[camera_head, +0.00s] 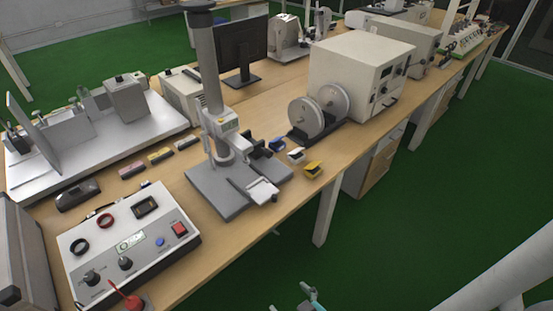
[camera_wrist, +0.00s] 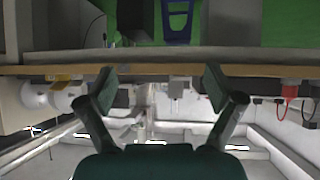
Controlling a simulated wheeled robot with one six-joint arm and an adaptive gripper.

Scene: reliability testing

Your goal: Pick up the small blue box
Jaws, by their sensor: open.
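The small blue box (camera_head: 277,144) sits on the wooden bench in the head view, right of the grey measuring stand and left of the two-wheeled device. A white box (camera_head: 296,155) and a yellow box (camera_head: 313,169) stand in a row with it towards the bench's front edge. My gripper (camera_head: 290,298) shows partly at the bottom edge of the head view, over the floor and well apart from the boxes. In the wrist view my gripper (camera_wrist: 160,88) is open, with nothing between its fingers. I cannot make out the blue box there; a yellow item (camera_wrist: 58,77) shows at left.
The measuring stand (camera_head: 215,196) rises close beside the boxes. The two-wheeled device (camera_head: 318,112) and a large beige instrument (camera_head: 360,72) stand behind them. A control panel box (camera_head: 128,246) is at front left. The green floor (camera_head: 400,215) before the bench looks clear.

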